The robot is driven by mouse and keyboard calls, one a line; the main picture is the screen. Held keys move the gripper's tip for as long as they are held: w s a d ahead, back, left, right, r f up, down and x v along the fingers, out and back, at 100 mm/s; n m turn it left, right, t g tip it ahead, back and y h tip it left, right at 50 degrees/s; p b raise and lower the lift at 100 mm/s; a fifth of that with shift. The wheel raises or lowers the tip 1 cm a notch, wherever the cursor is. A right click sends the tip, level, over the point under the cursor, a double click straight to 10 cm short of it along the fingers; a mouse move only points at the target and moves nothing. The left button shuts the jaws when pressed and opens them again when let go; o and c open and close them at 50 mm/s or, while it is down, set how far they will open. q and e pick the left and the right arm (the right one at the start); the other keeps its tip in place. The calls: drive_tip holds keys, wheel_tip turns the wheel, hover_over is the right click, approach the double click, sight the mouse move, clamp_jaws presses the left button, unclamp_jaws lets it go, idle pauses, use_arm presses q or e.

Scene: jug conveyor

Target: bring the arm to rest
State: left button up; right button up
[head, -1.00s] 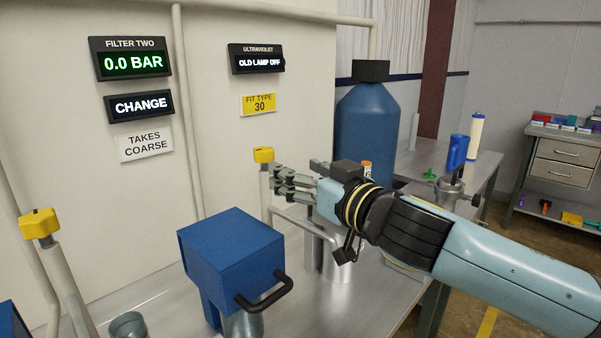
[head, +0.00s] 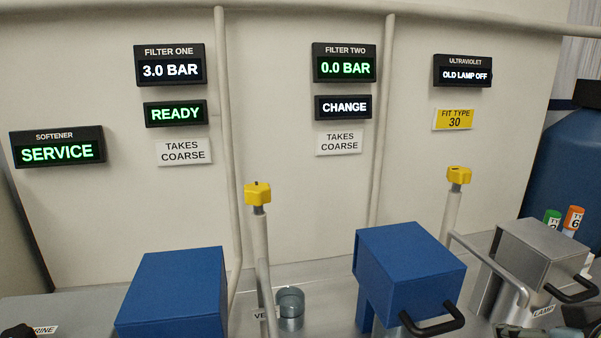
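My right gripper (head: 508,330) shows only as a small grey piece at the bottom right edge, in front of the steel lamp housing (head: 541,262). Most of that arm is below the frame, and I cannot tell whether its fingers are open or shut. I see nothing held there.
Two blue filter housings (head: 410,268) (head: 176,293) stand along the bench, the right one with a black handle. Yellow valve knobs (head: 257,193) (head: 459,175) top upright pipes. A clear cup (head: 290,308) stands between. A blue tank (head: 577,170) is at right.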

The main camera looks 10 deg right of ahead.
drive_tip(key=s+a+f+n+g+y, duration=0.2)
drive_tip(key=s+a+g, duration=0.1)
drive_tip(key=s+a, duration=0.15)
drive_tip(key=s+a+f+n+g+y, duration=0.1)
drive_tip(key=s+a+f+g, duration=0.15)
drive_tip(key=s, duration=0.35)
wheel_tip(320, 180, down, 32)
drive_tip(key=s+d+b, duration=0.1)
drive_tip(key=d+b, duration=0.2)
drive_tip(key=b, duration=0.5)
drive_tip(key=s+f+g+b, duration=0.1)
drive_tip(key=s+f+b, duration=0.2)
drive_tip(key=s+f, duration=0.7)
drive_tip(key=s+f+g+b, duration=0.1)
drive_tip(key=s+f+b, duration=0.3)
drive_tip(key=s+f, duration=0.5)
wheel_tip(320, 180, down, 6)
drive_tip(key=shift+s+d+f+m, duration=0.25)
drive_tip(key=shift+s+d+m, duration=0.1)
drive_tip(key=shift+d, duration=0.1)
